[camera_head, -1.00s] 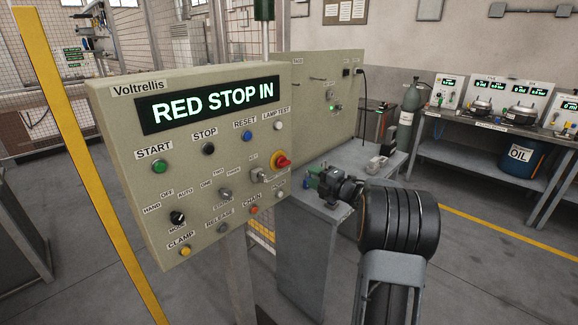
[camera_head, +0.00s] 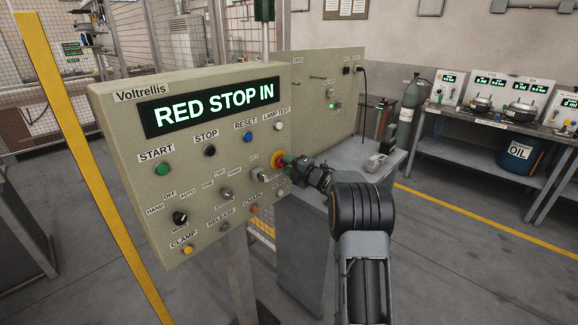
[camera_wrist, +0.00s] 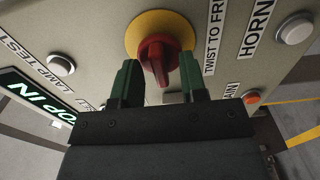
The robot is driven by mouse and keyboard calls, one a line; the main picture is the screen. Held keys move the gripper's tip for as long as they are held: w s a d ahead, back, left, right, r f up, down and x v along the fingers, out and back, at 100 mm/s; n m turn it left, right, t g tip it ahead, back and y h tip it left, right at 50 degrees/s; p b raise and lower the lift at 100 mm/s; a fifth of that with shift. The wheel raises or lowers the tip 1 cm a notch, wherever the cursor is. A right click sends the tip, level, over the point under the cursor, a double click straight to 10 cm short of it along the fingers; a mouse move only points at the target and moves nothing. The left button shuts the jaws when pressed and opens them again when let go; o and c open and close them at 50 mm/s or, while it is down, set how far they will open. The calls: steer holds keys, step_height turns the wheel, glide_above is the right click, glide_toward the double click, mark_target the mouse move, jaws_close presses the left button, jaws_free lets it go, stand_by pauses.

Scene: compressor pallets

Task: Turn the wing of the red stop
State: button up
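The red stop (camera_wrist: 157,55) is a red knob with a raised wing on a yellow disc (camera_wrist: 172,22), seen in the wrist view on the beige control panel (camera_head: 125,135). My gripper (camera_wrist: 159,78) is open at the panel. Its two green fingers stand to the left and right of the wing, with the tips close to the knob. A small gap seems to show on each side. The panel display (camera_head: 210,108) reads "RED STOP IN".
A white lamp-test button (camera_wrist: 61,64), a white horn button (camera_wrist: 294,30) and an orange chain button (camera_wrist: 252,97) sit near the knob. In the head view, a grey bench (camera_head: 310,220) stands right of the panel. A yellow post (camera_head: 85,160) is at left.

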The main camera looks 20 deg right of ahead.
jaws_close()
steer(key=shift+m, duration=0.3)
steer(key=shift+m+p, duration=0.95)
steer(key=shift+m, duration=2.15)
